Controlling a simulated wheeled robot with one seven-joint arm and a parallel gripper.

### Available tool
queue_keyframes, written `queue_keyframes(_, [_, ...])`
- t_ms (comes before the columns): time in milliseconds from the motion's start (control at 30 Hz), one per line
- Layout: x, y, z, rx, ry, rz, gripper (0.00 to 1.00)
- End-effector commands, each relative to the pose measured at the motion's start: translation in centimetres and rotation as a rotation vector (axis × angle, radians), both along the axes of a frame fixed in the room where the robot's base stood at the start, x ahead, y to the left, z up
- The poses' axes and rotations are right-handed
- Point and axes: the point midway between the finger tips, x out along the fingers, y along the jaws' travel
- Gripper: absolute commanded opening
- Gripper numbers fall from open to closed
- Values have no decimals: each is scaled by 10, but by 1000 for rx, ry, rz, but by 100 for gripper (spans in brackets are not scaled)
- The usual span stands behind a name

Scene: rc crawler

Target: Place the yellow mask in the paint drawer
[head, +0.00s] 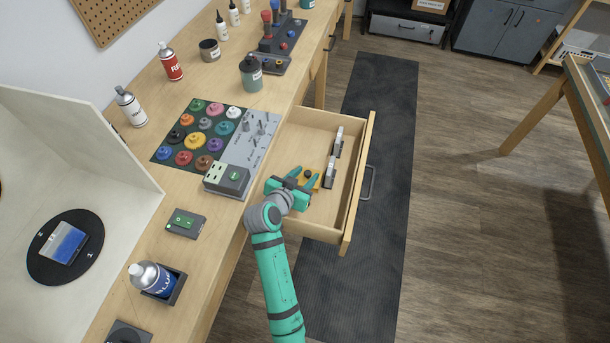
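The paint drawer (318,228) is pulled out from the workbench, its inside open to view. My gripper (307,177) reaches over the near part of the drawer, its two teal fingers apart. A small yellow piece, which looks like the yellow mask (308,175), shows between and just past the fingers. My gripper partly hides it. I cannot tell whether the fingers press on it, or whether it touches the drawer floor.
Two small grey-and-white items (338,142) lie along the drawer's right side. The drawer's far left floor (308,130) is clear.

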Motion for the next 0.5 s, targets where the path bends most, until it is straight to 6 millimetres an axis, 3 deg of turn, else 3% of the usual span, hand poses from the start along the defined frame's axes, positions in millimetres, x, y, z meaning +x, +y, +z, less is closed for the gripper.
queue_keyframes(167, [-4,2,5,0,0,1,37])
queue_keyframes(500, [-43,25,30,1,-1,3,37])
